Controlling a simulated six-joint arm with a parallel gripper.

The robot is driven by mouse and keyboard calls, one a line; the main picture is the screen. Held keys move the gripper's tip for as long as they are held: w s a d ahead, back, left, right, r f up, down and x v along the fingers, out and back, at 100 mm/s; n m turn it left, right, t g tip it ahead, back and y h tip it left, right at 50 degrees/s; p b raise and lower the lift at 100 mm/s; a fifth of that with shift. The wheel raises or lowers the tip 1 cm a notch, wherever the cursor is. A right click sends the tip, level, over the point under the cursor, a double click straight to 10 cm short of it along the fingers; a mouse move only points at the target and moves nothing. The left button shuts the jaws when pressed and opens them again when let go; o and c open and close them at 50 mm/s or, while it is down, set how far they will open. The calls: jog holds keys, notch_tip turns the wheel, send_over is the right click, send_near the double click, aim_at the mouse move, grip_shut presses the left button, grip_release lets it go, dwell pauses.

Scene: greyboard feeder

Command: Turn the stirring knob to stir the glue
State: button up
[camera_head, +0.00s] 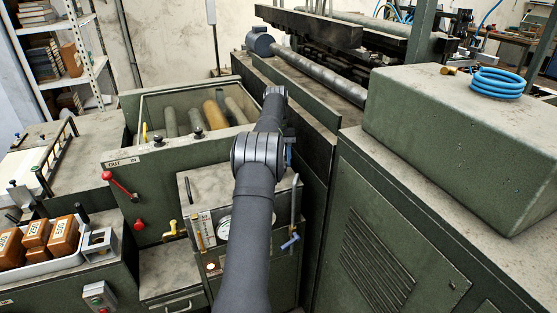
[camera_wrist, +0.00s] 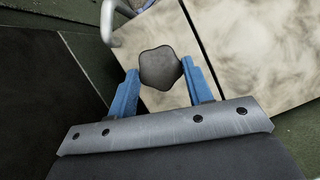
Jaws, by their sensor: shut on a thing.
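The stirring knob, a dark grey lobed knob (camera_wrist: 161,68), shows in the wrist view between the two blue fingers of my gripper (camera_wrist: 163,82). The fingers are shut on its sides. A pale, stained metal lid or panel (camera_wrist: 262,50) lies beneath it, with a seam beside the knob. In the head view my dark arm reaches forward to the glue unit, and its wrist covers the knob and most of the gripper. The glue unit's front (camera_head: 275,275) has a round gauge (camera_head: 224,228), partly behind my arm.
A bent metal handle (camera_wrist: 108,22) is close to the left finger in the wrist view. A red lever (camera_head: 121,186) and a yellow valve (camera_head: 173,229) are left of my arm. A tall green cabinet (camera_head: 400,215) stands close on the right. A roller trough (camera_head: 180,95) lies behind.

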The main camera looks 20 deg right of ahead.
jog(key=m, duration=0.2)
jog(key=m+y, duration=0.1)
jog(key=shift+d+m+t, duration=0.2)
jog(key=shift+m+t, duration=0.2)
jog(key=m, duration=0.1)
jog(key=m+y, duration=0.1)
jog(key=m, duration=0.1)
jog(key=shift+s+d+r+m+t, duration=0.1)
jog(key=shift+s+m+t, duration=0.05)
jog(key=shift+m+t, duration=0.2)
jog(key=m, duration=0.2)
jog(key=m+t+y, duration=0.1)
jog(key=m, duration=0.1)
jog(key=m+t, duration=0.1)
jog(key=m, duration=0.1)
jog(key=shift+s+d+t, duration=0.1)
jog(key=shift+s+t, duration=0.15)
jog(key=shift+s, duration=0.05)
jog(key=m, duration=0.2)
jog(key=m+t, duration=0.1)
jog(key=m, duration=0.1)
jog(key=shift+s+m+t, duration=0.2)
jog(key=shift+m+t, duration=0.1)
jog(key=shift+m, duration=0.05)
jog(key=shift+s+m+t+h, duration=0.15)
jog(key=shift+m+t, duration=0.15)
jog(key=shift+m, duration=0.6)
jog(key=shift+m+t+h, duration=0.15)
jog(key=shift+m+t, duration=0.15)
jog(key=shift+m, duration=0.6)
